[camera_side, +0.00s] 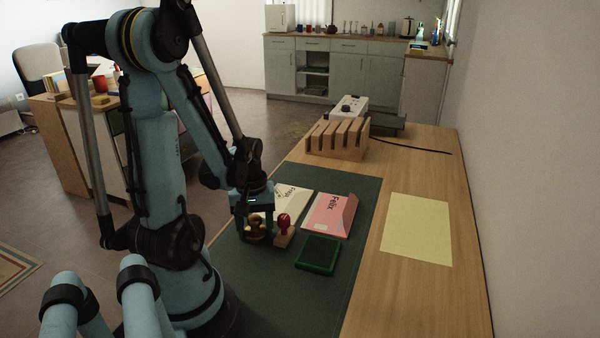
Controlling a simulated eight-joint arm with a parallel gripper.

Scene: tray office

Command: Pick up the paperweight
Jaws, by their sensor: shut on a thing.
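The brown, knobbed paperweight (256,229) is at the left part of the dark green desk mat, between the fingers of my gripper (254,226). My gripper points down and is shut on it. The fingers hide part of its sides. I cannot tell whether its base touches the mat or is slightly above it.
A red-handled stamp (284,226) stands close to the right of my gripper. A green ink pad (318,254), a pink envelope (328,214) and a pale envelope (291,202) lie on the mat (285,295). A wooden rack (338,140) stands behind. Yellow paper (418,228) lies right.

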